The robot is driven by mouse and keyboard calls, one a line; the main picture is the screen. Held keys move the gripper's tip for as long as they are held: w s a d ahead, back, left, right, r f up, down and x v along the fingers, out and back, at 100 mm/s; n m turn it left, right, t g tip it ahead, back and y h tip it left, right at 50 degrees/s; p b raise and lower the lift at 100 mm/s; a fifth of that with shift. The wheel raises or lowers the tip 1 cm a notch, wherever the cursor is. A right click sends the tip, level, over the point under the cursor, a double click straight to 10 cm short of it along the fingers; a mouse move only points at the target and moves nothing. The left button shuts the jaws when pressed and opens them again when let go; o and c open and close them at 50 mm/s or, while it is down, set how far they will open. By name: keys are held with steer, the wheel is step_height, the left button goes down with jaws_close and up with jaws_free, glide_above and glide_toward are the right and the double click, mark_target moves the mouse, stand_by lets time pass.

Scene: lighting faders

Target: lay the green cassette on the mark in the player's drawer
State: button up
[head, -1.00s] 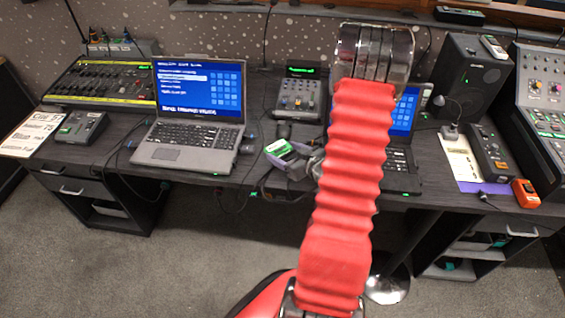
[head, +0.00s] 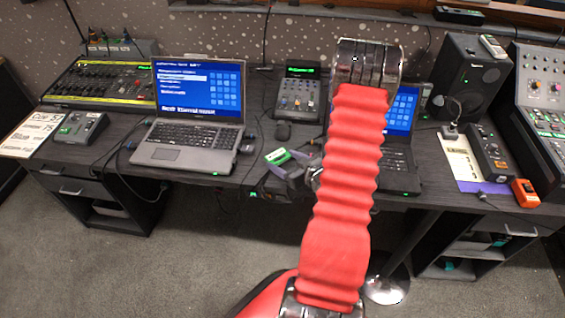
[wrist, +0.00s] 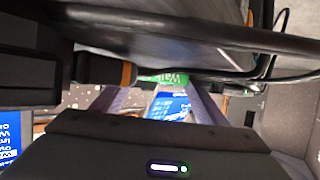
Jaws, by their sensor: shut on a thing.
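In the wrist view, a green strip of the cassette (wrist: 164,77) with white lettering shows between the far ends of my fingers. My red arm hides part of the desk to the right. I cannot make out the player's drawer or its mark in either view. A box with a green display (head: 300,90) stands at the back; I cannot tell whether it is the player.
An open laptop (head: 190,135) stands left of my gripper. A second laptop (head: 398,155) is partly behind my arm. Loose cables run along the desk edge. A speaker (head: 470,75) stands at the right.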

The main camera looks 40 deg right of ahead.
steer(key=shift+f, duration=0.25)
steer(key=o, duration=1)
steer(key=shift+a, duration=0.1)
steer(key=shift+o, duration=0.3)
steer(key=shift+a+f, duration=0.1)
steer(key=shift+s+a+f, duration=0.1)
steer(key=shift+a, duration=0.05)
steer(key=shift+s+r, duration=0.25)
steer(key=shift+r, duration=0.05)
steer(key=v, duration=1.1)
steer(key=shift+s+d+r, duration=0.15)
steer(key=shift+d+r, duration=0.05)
steer(key=shift+r, duration=0.15)
